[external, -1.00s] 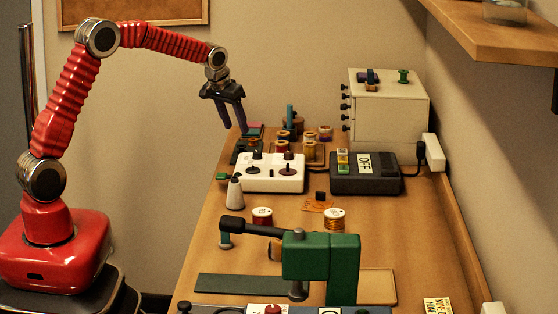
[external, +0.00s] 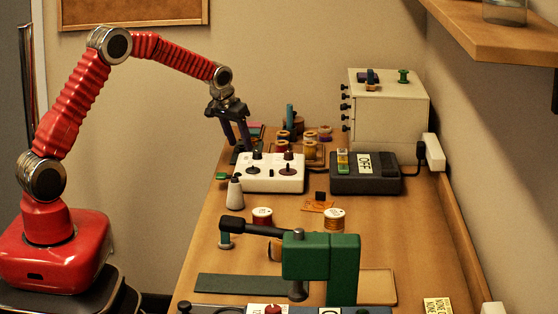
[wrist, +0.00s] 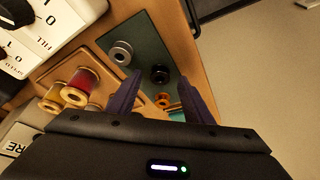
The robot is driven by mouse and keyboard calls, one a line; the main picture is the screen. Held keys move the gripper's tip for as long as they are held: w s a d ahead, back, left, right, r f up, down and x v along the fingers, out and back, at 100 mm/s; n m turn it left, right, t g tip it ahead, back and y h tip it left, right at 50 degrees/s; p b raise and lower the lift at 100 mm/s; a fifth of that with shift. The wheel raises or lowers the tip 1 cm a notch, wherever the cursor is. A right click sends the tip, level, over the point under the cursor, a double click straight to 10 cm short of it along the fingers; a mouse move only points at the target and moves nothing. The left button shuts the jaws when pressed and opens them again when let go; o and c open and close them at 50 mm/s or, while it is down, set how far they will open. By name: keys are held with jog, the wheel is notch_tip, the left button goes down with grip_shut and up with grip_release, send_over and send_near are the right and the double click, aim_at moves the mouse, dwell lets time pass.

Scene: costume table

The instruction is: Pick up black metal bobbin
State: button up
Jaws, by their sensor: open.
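The black metal bobbin (wrist: 159,74) lies on a dark green mat (wrist: 146,38) in the wrist view, between a silver-grey bobbin (wrist: 121,53) and a copper-orange bobbin (wrist: 163,100). My gripper (wrist: 160,78) is open and empty, its two dark purple fingers on either side of the black bobbin in the picture. The height left between fingertips and bobbin is hard to tell. In the external view my gripper (external: 237,147) points down over the table's far left corner, and I cannot make out the black bobbin there.
A white dial box (external: 262,174) stands close in front of the gripper. Thread spools (wrist: 80,86) stand on a wooden tray beside the mat. A black OFF box (external: 366,174) and a cream cabinet (external: 388,112) stand to the right. The table edge is close to the mat.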

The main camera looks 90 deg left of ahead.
aim_at(240, 147)
jog(key=shift+w+a+f, duration=0.15)
jog(key=shift+f, duration=0.35)
jog(key=c, duration=1.1)
jog(key=shift+r, duration=0.15)
notch_tip(240, 147, up, 10)
dwell(0.7)
